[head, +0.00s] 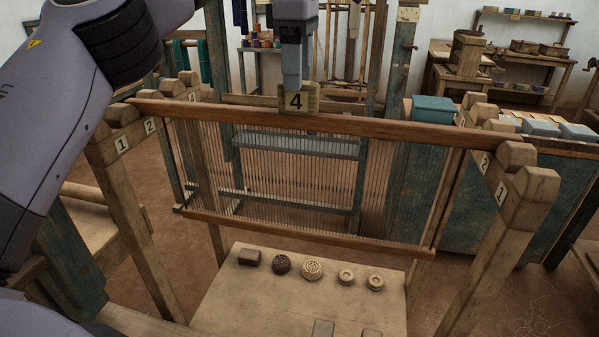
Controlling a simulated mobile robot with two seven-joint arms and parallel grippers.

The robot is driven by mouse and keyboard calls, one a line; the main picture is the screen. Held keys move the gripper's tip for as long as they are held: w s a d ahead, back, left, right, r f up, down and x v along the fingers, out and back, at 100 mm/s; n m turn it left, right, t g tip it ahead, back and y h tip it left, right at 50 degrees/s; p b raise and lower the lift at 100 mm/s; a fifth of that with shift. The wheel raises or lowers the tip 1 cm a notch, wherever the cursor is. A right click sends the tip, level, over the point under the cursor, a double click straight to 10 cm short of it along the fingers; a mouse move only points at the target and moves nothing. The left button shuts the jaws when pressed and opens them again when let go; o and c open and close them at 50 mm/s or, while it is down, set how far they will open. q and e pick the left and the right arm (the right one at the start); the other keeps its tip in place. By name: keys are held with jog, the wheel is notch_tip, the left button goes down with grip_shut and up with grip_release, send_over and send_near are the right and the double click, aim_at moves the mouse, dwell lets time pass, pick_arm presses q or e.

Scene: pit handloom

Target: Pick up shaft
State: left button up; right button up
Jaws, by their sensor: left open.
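The shaft is a wooden frame with a long reddish-brown top bar (400,130), a lower bar (320,234) and many thin vertical heddles between them. It hangs upright, its top bar ends at the notched wooden racks on the left (110,150) and right (510,195). A block tag marked 4 (297,101) stands up at the middle of the top bar. My left gripper (292,84) points down just above and at this tag; it is open. Its fingers are seen edge-on, so whether they touch the tag is unclear. My right gripper is out of view.
Loom posts (400,60) rise behind the shaft.

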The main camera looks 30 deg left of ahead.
aim_at(299, 100)
pick_arm(q)
jog(key=shift+s+d+f, duration=0.1)
jog(key=shift+s+f, duration=0.05)
jog(key=shift+f, duration=0.5)
jog(key=shift+s+d+f, duration=0.1)
jog(key=shift+f, duration=2.05)
jog(key=shift+c, duration=0.3)
jog(key=shift+r, duration=0.1)
grip_shut()
